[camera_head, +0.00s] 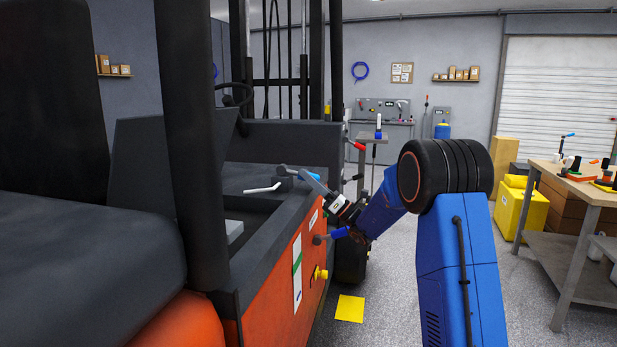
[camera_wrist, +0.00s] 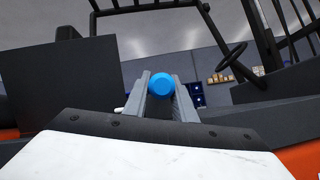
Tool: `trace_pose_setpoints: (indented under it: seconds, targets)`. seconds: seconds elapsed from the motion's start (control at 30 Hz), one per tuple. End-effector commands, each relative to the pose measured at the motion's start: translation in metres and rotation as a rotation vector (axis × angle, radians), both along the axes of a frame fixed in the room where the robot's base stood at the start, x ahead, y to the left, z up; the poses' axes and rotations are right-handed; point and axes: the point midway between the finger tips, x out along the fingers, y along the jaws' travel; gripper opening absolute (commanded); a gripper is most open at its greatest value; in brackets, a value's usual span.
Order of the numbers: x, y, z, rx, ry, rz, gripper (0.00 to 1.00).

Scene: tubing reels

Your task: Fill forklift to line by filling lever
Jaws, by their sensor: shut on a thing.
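The forklift (camera_head: 265,305), with an orange side and a dark top, fills the left and middle of the head view. My gripper (camera_head: 312,183) is shut on a blue-handled lever (camera_head: 304,175) on top of the forklift's edge. In the wrist view the lever's round blue end (camera_wrist: 243,90) sits between the two grey fingers. A narrow white gauge strip (camera_head: 297,270) with a green mark is on the orange side; a small bluish patch shows low on it, and the exact level is too small to read.
A white bent handle (camera_head: 262,188) lies left of the held lever. Below it, a blue-handled lever (camera_head: 335,234) and a yellow fitting (camera_head: 320,273) stick out of the side. A yellow square (camera_head: 350,308) marks the floor.

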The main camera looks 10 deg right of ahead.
Motion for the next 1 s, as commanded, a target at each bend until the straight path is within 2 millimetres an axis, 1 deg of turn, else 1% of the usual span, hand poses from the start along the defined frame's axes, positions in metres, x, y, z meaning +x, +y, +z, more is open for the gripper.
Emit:
trace_pose_setpoints:
  seconds: [0.33,0.37,0.4,0.43,0.77,0.87,1.0]
  targets:
    - [0.0,-0.001,-0.001,0.002,0.002,-0.001,0.0]
    - [0.0,-0.001,-0.001,0.001,0.001,0.0,0.29]
    - [0.0,-0.001,-0.001,0.001,0.001,0.0,0.38]
    - [0.0,-0.001,-0.001,0.001,0.001,0.0,0.43]
    - [-0.001,-0.001,-0.002,0.001,0.001,0.0,0.43]
    - [-0.004,-0.006,-0.006,0.001,0.002,-0.001,0.43]
    - [-0.013,-0.02,-0.018,0.002,0.003,-0.003,0.43]
